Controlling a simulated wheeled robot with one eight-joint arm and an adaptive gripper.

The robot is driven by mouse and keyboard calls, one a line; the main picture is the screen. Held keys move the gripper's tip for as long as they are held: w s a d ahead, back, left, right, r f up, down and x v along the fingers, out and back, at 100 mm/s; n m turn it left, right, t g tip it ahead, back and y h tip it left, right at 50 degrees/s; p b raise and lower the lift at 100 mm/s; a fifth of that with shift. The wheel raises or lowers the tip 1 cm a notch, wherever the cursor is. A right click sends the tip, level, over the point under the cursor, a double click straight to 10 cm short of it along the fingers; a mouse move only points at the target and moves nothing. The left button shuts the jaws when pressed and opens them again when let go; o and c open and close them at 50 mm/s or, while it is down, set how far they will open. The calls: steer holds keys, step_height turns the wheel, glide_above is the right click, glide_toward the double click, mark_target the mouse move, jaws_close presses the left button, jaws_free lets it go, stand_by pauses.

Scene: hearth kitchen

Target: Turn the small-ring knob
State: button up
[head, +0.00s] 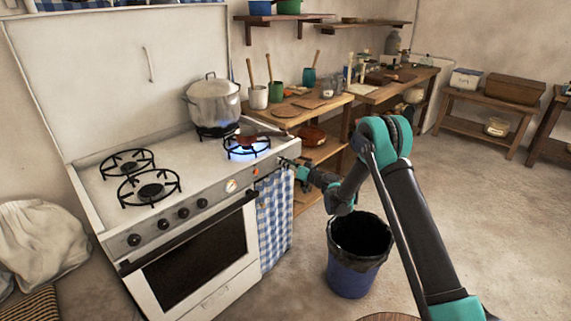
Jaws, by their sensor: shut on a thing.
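The white stove (205,165) stands at the left, with a row of dark knobs (183,212) along its front panel. My gripper (284,162) is at the right end of that panel, shut on the small-ring knob, which the fingers mostly hide. The front right ring (246,152) burns with a blue flame, with a small dark brown vessel over it. Blue flame also shows under the large lidded pot (213,103) on the back right ring. The two left rings (150,190) show no flame.
A blue checked cloth (274,215) hangs on the stove front just below my gripper. A dark blue bin (352,275) with a black liner stands on the floor below my arm. A wooden worktable (310,110) with pots and utensils adjoins the stove. Floor at the right is clear.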

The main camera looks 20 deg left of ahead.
steer(key=m, duration=2.2)
steer(key=shift+d+f, duration=0.1)
steer(key=shift+f, duration=0.05)
steer(key=shift+m, duration=0.3)
steer(key=o, duration=1.2)
steer(key=shift+c, duration=0.2)
steer(key=v, duration=1.2)
